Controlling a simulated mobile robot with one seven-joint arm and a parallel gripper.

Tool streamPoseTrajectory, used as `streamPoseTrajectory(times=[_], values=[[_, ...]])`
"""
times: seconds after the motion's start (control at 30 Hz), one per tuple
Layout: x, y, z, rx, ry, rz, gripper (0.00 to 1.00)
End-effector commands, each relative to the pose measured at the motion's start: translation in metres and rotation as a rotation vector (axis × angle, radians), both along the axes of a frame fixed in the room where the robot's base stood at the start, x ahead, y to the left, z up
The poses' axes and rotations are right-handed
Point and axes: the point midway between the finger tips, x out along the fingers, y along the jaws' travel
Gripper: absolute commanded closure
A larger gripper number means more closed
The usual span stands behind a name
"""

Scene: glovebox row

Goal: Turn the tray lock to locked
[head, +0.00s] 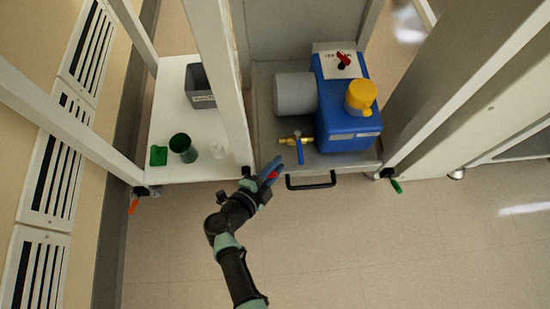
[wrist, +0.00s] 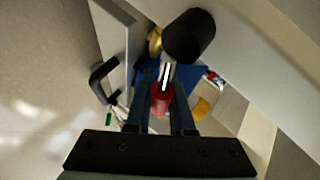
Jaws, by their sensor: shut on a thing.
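My gripper (head: 270,169) is at the front left corner of the grey pump tray, left of its black handle (head: 311,183). In the wrist view my gripper (wrist: 163,90) has both fingers around a red piece (wrist: 161,101), which appears to be the tray lock's grip. The red piece also shows beside my fingers in the head view (head: 273,175). A small black-and-white striped mark (wrist: 166,75) shows just beyond it. My fingers hide much of the lock, and I cannot tell its position. The tray (head: 262,100) sits under the blue pump (head: 345,105).
A brass valve with a blue lever (head: 299,150) is just right of my gripper. A white frame post (head: 222,80) rises to the left. A left shelf holds a grey bin (head: 199,88) and a green cup (head: 183,148). Floor in front is clear.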

Motion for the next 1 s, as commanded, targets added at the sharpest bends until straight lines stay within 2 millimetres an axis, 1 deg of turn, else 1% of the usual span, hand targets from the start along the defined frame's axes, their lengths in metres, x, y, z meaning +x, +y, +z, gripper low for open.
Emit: streamPoseTrajectory(times=[0.1, 0.3, 0.73, 0.77, 0.8, 0.9, 1.0], values=[[-0.001, 0.0009, -0.0025, 0.05, 0.003, 0.001, 1.0], [-0.0009, 0.0012, -0.0075, 0.092, 0.003, 0.002, 1.0], [-0.001, 0.0015, -0.0093, 0.1, 0.003, 0.004, 1.0], [-0.001, 0.0015, -0.0093, 0.099, 0.003, 0.003, 0.74], [-0.0009, 0.0014, -0.0092, 0.099, 0.003, 0.003, 0.67], [-0.0007, 0.0011, -0.0088, 0.098, 0.002, 0.002, 0.49], [-0.0004, 0.0009, -0.0085, 0.099, 0.002, 0.002, 0.49]])
